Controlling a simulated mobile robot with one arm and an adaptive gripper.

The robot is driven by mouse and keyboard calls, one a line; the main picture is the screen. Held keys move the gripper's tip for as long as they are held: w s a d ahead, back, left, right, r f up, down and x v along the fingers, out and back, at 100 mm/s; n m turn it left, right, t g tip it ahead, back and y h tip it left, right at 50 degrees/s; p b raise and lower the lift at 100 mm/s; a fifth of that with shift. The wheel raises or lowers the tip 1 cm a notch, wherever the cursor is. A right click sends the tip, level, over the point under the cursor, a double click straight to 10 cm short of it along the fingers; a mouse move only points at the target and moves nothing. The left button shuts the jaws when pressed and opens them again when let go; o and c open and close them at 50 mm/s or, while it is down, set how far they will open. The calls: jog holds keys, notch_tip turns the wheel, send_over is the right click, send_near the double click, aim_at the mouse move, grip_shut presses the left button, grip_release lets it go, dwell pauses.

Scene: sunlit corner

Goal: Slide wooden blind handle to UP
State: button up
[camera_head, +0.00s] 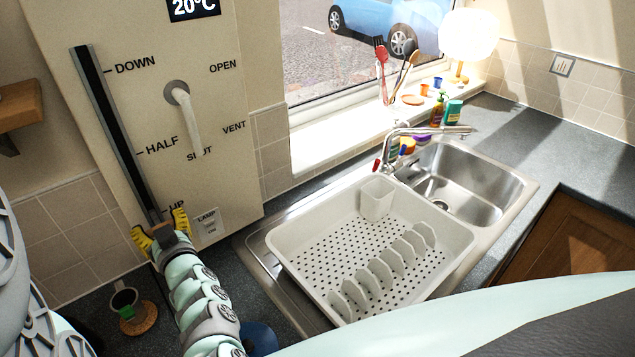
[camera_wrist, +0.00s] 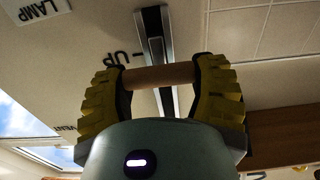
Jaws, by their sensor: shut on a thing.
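The wooden blind handle (camera_wrist: 160,77) is a short pale-brown bar across a dark slot with metal edges (camera_wrist: 154,30). My gripper's yellow-and-black fingers (camera_wrist: 160,85) are shut on its two ends. The UP label (camera_wrist: 124,58) is close beside the handle in the wrist view, upside down there. In the head view the slot (camera_head: 113,130) runs down the panel past DOWN, HALF and UP (camera_head: 172,205). My gripper (camera_head: 162,223) is at its lower end, next to UP.
A white lever (camera_head: 188,115) on the panel points down toward SHUT. A LAMP switch (camera_head: 209,224) is just right of my gripper. A white dish rack (camera_head: 375,240) and sink (camera_head: 460,180) are to the right.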

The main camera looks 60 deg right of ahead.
jog(key=shift+f, duration=0.3)
jog(key=o, duration=1)
jog(key=shift+c, duration=0.2)
jog(key=o, duration=0.4)
jog(key=shift+s+r, duration=0.1)
jog(key=v, duration=1.2)
